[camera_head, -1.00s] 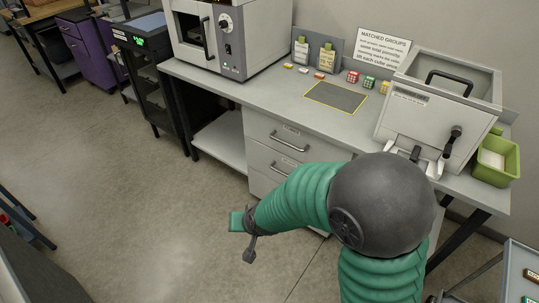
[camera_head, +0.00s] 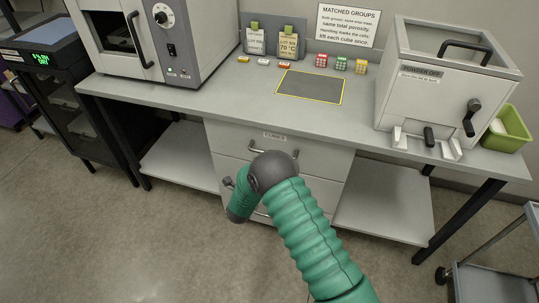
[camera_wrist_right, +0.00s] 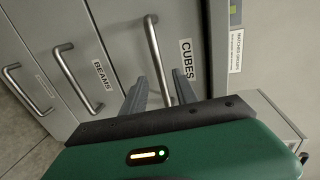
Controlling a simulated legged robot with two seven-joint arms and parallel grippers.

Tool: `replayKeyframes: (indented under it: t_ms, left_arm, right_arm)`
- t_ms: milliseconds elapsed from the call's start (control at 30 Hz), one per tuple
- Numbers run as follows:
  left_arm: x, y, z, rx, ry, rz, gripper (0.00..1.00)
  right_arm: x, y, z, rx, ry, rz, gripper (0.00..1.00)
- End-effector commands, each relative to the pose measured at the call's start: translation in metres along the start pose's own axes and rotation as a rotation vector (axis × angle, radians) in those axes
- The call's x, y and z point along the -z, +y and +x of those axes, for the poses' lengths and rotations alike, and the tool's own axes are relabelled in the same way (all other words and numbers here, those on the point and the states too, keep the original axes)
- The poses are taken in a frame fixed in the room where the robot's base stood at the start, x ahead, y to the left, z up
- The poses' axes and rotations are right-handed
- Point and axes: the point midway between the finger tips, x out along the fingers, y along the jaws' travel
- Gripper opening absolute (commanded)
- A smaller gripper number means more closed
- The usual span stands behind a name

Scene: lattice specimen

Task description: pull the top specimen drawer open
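The top specimen drawer (camera_head: 235,137), labelled CUBES, is closed in the grey drawer unit under the bench. Its bar handle (camera_head: 285,153) is partly hidden by my right arm; the handle also shows in the right wrist view (camera_wrist_right: 155,50). There my right gripper (camera_wrist_right: 160,74) has its two fingers apart, one to each side of the lower part of the CUBES handle. Whether they touch it I cannot tell. In the head view my right gripper is mostly hidden by my own arm. My left gripper is not in view.
Below, the BEAMS drawer (camera_wrist_right: 85,85) and a third drawer (camera_wrist_right: 30,90) are closed. The bench top (camera_head: 200,105) carries an oven (camera_head: 160,40), small coloured cubes and a grey powder box (camera_head: 440,85). Open shelves flank the drawers. A cart (camera_head: 500,270) stands at lower right.

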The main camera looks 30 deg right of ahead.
Motion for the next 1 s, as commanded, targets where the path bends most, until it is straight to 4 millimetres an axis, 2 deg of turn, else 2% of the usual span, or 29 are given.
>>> replayKeyframes:
  t_ms: [100, 300, 633, 900, 1000]
  left_arm:
    - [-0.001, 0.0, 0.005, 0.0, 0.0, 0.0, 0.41]
    - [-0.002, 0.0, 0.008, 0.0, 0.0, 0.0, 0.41]
    - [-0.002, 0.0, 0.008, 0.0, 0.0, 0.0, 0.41]
    - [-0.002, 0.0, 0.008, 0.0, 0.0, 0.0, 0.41]
    - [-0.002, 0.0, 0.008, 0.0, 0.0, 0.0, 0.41]
  right_arm:
    - [-0.001, 0.002, 0.03, 0.001, 0.002, 0.0, 0.35]
    - [-0.001, 0.001, 0.061, 0.001, 0.0, -0.003, 0.35]
    - [-0.002, 0.0, 0.067, -0.001, -0.002, -0.004, 0.35]
    - [-0.002, 0.001, 0.067, -0.001, -0.002, -0.004, 0.0]
    - [-0.002, 0.001, 0.067, -0.002, -0.002, -0.004, 0.0]
